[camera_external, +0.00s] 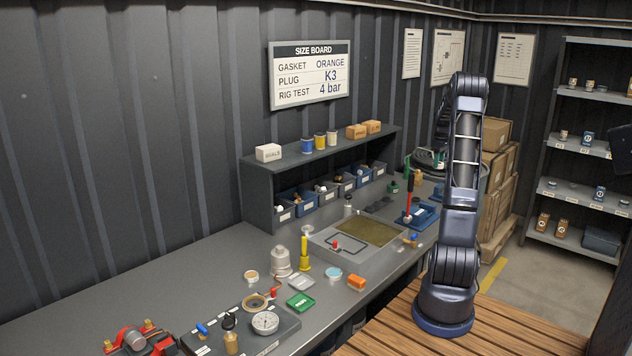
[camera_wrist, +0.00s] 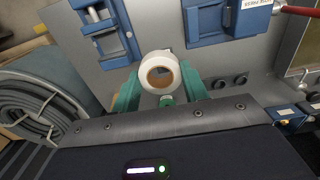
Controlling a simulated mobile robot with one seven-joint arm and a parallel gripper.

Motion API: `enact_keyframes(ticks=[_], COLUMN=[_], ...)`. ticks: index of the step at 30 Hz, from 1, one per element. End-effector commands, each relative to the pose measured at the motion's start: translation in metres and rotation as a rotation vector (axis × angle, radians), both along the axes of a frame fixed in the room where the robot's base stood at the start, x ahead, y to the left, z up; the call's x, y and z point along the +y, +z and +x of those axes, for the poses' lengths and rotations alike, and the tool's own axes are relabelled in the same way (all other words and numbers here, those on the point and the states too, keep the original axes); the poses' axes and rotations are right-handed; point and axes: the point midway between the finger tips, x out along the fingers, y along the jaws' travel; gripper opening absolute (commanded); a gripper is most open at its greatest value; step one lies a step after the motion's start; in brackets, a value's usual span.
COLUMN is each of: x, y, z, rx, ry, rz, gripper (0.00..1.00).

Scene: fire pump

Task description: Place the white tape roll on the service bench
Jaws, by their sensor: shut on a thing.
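The white tape roll (camera_wrist: 158,57) sits between the green fingers of my gripper (camera_wrist: 161,84) in the wrist view. Its round face and brown core face the camera, and a finger is on each side of it. My gripper (camera_external: 425,158) shows in the external view at the far end of the grey service bench (camera_external: 150,272), partly behind my arm. I cannot make out the roll there. The grey bench top (camera_wrist: 215,68) lies below the roll in the wrist view. I cannot tell whether the roll touches it.
A blue vise (camera_wrist: 100,32) and a blue fixture (camera_wrist: 215,20) flank the roll. A coiled grey hose (camera_wrist: 40,105) is at left. In the external view a shelf with bins (camera_external: 315,175) stands at the bench's back, and a gauge (camera_external: 265,322) and small parts lie nearer. The left bench top is clear.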

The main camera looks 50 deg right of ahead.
Motion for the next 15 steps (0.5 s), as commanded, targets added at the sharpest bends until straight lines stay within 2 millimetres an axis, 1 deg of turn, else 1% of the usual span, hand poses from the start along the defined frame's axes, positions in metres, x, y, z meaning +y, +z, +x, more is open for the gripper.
enact_keyframes(ticks=[5, 15], x=[0.0, 0.001], y=[-0.022, -0.094], z=[-0.001, -0.001], rx=[0.001, 0.002], ry=[-0.001, 0.0], rz=[0.001, 0.003], gripper=[0.22, 0.22])
